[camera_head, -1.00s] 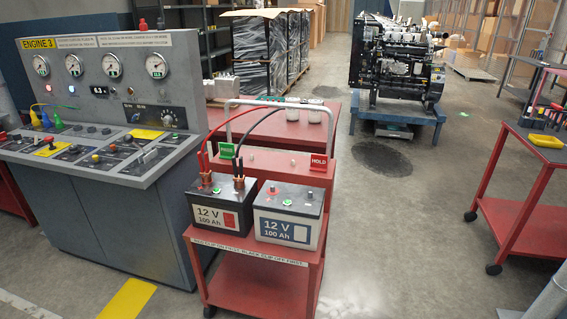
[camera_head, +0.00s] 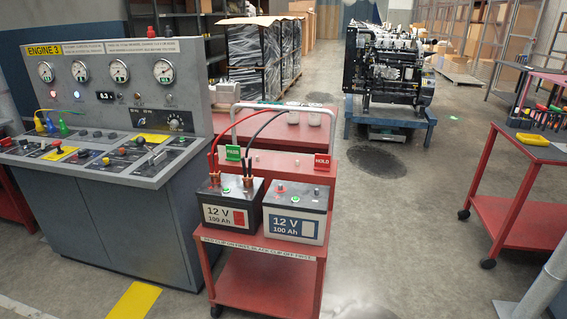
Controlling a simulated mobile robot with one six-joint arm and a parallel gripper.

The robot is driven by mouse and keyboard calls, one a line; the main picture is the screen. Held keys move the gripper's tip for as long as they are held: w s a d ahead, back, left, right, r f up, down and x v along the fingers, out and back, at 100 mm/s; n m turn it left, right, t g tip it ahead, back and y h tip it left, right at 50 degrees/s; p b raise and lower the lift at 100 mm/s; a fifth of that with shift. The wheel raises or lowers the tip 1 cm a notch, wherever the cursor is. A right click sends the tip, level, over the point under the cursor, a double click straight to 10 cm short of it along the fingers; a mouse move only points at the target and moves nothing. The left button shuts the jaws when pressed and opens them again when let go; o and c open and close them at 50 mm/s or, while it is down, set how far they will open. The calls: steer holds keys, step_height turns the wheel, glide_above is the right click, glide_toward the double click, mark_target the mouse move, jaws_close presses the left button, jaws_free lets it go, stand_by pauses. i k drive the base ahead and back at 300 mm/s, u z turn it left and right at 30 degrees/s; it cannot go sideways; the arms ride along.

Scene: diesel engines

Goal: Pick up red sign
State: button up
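The red sign, marked HOLD (camera_head: 322,162), stands upright at the right end of the red battery cart (camera_head: 270,252), behind the batteries. A green sign (camera_head: 233,153) stands at the left on the same cart. My gripper does not show in the head view.
Two 12 V batteries (camera_head: 296,211) sit on the cart's top, with red and black cables clipped to the left one. A grey control console (camera_head: 105,225) stands close on the left. A red tool cart (camera_head: 530,235) is at the right. The floor between the carts is clear.

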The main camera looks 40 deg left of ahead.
mark_target(321, 162)
steer(key=u, duration=0.35)
steer(key=k, duration=0.3)
steer(key=u, duration=2.1)
steer(key=k, duration=0.65)
steer(key=z, duration=0.4)
steer(key=i, duration=1.25)
steer(key=z, duration=0.05)
